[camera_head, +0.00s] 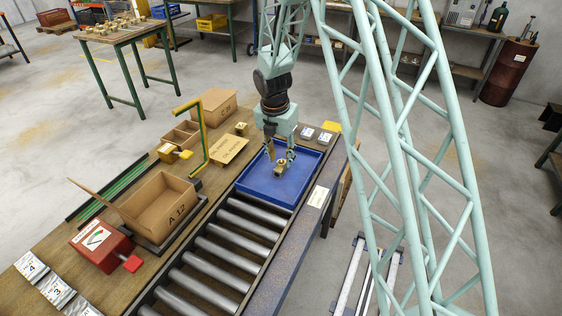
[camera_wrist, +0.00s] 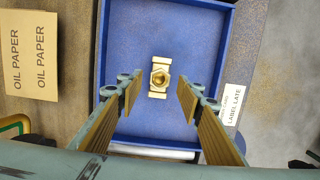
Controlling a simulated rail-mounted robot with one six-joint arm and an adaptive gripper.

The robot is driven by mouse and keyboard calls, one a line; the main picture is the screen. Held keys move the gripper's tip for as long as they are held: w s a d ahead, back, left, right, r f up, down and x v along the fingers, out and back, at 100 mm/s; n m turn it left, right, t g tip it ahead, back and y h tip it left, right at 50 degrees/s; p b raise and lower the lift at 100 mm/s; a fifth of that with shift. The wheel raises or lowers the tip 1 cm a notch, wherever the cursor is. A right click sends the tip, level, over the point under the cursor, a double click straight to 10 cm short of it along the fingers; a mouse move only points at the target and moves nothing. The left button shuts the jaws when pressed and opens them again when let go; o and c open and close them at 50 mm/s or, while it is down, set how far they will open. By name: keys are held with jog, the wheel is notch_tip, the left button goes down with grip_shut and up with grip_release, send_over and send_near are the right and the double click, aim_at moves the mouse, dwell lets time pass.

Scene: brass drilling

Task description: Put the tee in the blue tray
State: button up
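A brass tee (camera_head: 279,171) lies in the blue tray (camera_head: 253,190) at the far end of the roller conveyor. In the wrist view the tee (camera_wrist: 160,77) rests on the floor of the blue tray (camera_wrist: 125,40), apart from the tray's walls. My gripper (camera_head: 280,152) is over the tray, above the tee. In the wrist view my gripper (camera_wrist: 159,92) has its two fingers wide apart, with nothing between them. The tee shows beyond the fingertips and looks untouched.
An oil paper pack (camera_wrist: 30,55) lies left of the tray, and a label plate (camera_wrist: 232,105) is on the right. A cardboard box marked A 12 (camera_head: 160,205) and a red box (camera_head: 100,246) stand left of the conveyor rollers (camera_head: 225,245). A green-yellow bracket (camera_head: 203,130) rises near the tray.

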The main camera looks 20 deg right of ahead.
aim_at(279, 165)
notch_tip(279, 165, up, 8)
jog(key=p, duration=0.1)
jog(key=shift+s+a, duration=0.4)
jog(key=shift+s, duration=0.05)
jog(key=shift+f, duration=0.1)
dwell(0.6)
jog(key=s+d+r+m+t, duration=0.1)
jog(key=s+r+m, duration=0.6)
jog(key=s+r, duration=0.5)
jog(key=s+d+r+m, duration=0.1)
jog(key=s+r+m, duration=0.6)
jog(key=s+r, duration=0.6)
jog(key=s+r+m, duration=0.3)
jog(key=s+m, duration=0.4)
jog(key=s, duration=0.5)
jog(key=s+r+m+t+y, duration=0.1)
jog(key=s+r+m, duration=0.3)
jog(key=s, duration=0.9)
jog(key=shift+a+m, duration=0.4)
jog(key=shift+m, duration=1.1)
jog(key=shift+w+r, duration=0.1)
jog(key=shift+w, duration=0.05)
